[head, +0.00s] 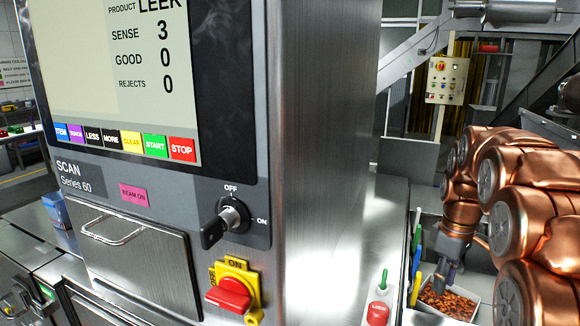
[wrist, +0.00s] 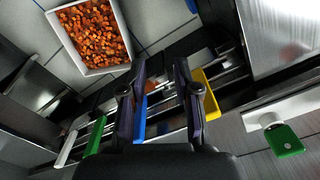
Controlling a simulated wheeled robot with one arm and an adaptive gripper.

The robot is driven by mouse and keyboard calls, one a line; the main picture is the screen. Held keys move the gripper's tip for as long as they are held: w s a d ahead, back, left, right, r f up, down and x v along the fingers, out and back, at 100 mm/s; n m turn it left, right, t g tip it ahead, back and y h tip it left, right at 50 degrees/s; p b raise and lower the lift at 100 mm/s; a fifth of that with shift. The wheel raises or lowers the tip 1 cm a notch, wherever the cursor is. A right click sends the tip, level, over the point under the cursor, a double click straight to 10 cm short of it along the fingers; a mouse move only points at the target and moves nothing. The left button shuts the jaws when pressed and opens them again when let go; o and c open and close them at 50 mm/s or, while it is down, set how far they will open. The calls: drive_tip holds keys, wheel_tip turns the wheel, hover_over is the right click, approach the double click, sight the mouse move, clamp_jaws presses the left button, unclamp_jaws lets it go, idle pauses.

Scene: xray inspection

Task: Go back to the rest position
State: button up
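My copper arm comes in from the right in the head view, with my gripper (head: 449,272) pointing down beside a white tray (head: 470,314) of orange-brown pieces (head: 447,300). In the wrist view the two dark fingers of my gripper (wrist: 160,70) stand apart with a gap between them, and nothing is held. The white tray (wrist: 84,71) with its orange pieces (wrist: 92,35) lies beyond the fingertips to the upper left. Blue (wrist: 141,116), yellow (wrist: 208,95) and green (wrist: 95,135) handles lie below and around the fingers.
The steel X-ray machine (head: 320,150) fills the left and middle of the head view, with a screen, a key switch (head: 225,221) and a red rotary switch (head: 230,294). A wall control box (head: 446,80) is behind.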

drive_tip(key=s+a+r+m+p, duration=0.1)
drive_tip(key=s+a, duration=0.2)
drive_tip(key=s, duration=0.2)
drive_tip(key=s+a+r+m+p, duration=0.1)
drive_tip(key=s+a+p, duration=0.1)
drive_tip(key=s+a, duration=0.1)
drive_tip(key=s+a+r+m+p, duration=0.1)
drive_tip(key=s+a+r, duration=0.1)
drive_tip(key=s+a, duration=0.2)
drive_tip(key=shift+s+a+m+g+p, duration=0.1)
drive_tip(key=shift+s+m+g+p, duration=0.3)
drive_tip(key=shift+s, duration=0.95)
drive_tip(key=s+a+f+m+p, duration=0.1)
drive_tip(key=s+a+m+p, duration=0.2)
drive_tip(key=s, duration=1.3)
drive_tip(key=shift+s+a+g+p, duration=0.15)
drive_tip(key=shift+a+g+p, duration=0.35)
drive_tip(key=shift+a, duration=0.5)
drive_tip(key=shift+a, duration=0.1)
